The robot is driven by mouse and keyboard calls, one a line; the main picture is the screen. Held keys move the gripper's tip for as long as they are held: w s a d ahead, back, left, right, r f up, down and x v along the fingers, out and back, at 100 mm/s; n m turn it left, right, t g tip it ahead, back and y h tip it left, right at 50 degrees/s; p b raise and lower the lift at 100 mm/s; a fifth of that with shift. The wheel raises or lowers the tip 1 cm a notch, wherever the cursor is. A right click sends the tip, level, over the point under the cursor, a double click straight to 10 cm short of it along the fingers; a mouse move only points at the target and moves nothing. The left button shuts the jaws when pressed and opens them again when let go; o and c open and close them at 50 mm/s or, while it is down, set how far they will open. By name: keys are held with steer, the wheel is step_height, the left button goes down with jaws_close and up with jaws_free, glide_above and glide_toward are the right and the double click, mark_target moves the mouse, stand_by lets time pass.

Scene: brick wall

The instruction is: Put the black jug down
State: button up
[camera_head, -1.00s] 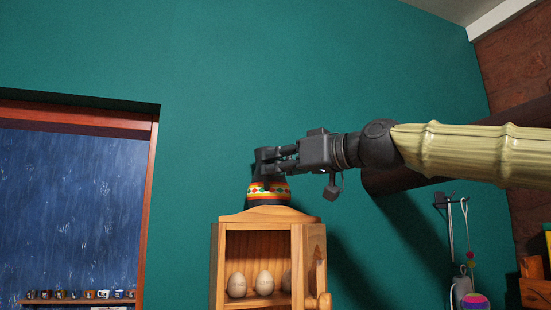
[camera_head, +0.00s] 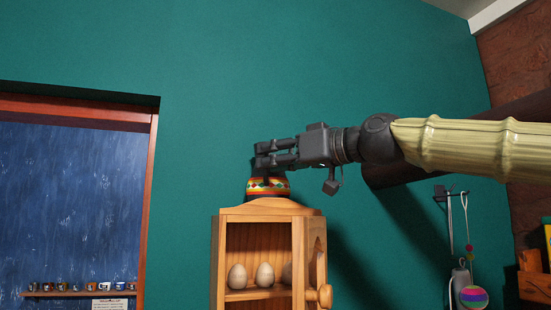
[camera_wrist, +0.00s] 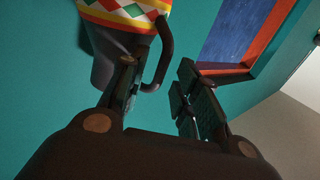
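The black jug (camera_head: 268,188) has a colourful diamond-patterned band and stands upright on top of a wooden cabinet (camera_head: 263,211). My gripper (camera_head: 262,154) is at its upper part, reaching in from the right, and covers much of its top. In the wrist view the jug (camera_wrist: 103,50) is at upper left, with its dark handle (camera_wrist: 163,60) beside the left finger. In the wrist view my gripper (camera_wrist: 158,78) has its fingers spread, with a gap between them. The jug's body lies outside the left finger.
A chalkboard (camera_head: 70,205) with a narrow shelf of small cups (camera_head: 104,287) is at left. Tools and a striped ball (camera_head: 473,297) hang at right. The green wall above the cabinet is bare.

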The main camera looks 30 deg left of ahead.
steer(key=s+d+b, duration=0.1)
steer(key=d+b, duration=0.4)
steer(key=d, duration=0.7)
steer(key=shift+s+b, duration=0.3)
steer(key=shift+b, duration=0.05)
stand_by(0.8)
